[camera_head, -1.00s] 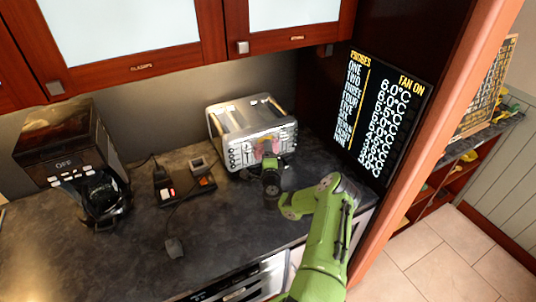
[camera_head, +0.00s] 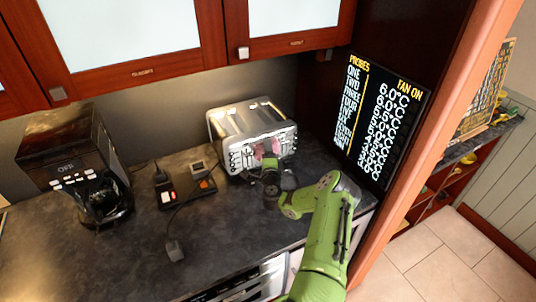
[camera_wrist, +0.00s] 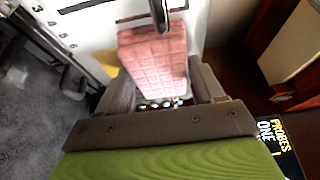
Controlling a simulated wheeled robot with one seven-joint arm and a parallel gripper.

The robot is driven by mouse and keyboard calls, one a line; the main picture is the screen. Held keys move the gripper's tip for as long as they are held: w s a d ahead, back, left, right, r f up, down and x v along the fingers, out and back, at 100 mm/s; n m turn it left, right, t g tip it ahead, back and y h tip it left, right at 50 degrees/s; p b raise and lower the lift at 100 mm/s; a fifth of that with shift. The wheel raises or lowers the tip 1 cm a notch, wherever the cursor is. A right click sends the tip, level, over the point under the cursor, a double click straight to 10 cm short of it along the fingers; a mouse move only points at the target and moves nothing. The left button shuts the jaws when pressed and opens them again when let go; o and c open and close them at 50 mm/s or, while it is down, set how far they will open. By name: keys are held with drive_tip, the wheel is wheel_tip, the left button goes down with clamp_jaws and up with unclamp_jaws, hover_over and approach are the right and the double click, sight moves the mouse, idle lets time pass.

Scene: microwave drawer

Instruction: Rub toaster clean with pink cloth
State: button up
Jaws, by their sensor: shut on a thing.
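The silver toaster (camera_head: 232,122) stands on the dark counter against the back wall, near the right end. My gripper (camera_head: 268,160) is at the toaster's front face. It is shut on the pink cloth (camera_head: 266,148), which lies against that face. In the wrist view the pink cloth (camera_wrist: 155,60) shows as a thick block between the fingers of my gripper (camera_wrist: 158,88), and the pale front of the toaster (camera_wrist: 98,28) is right behind it. A dark lever crosses the cloth's upper edge in that view. The cloth's far side is hidden.
A black coffee maker (camera_head: 70,165) stands at the left of the counter (camera_head: 120,255). A small black device with a cable (camera_head: 188,190) lies between it and the toaster. A display panel (camera_head: 385,115) is on the dark side wall at right. Cabinets (camera_head: 140,40) overhang the counter.

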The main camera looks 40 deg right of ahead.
drive_tip(key=shift+r, duration=0.1)
drive_tip(key=shift+a+r, duration=0.1)
drive_tip(key=shift+r, duration=0.1)
drive_tip(key=shift+f+b, duration=0.7)
drive_tip(key=shift+f, duration=0.2)
drive_tip(key=shift+f+b, duration=0.75)
drive_tip(key=shift+b, duration=0.05)
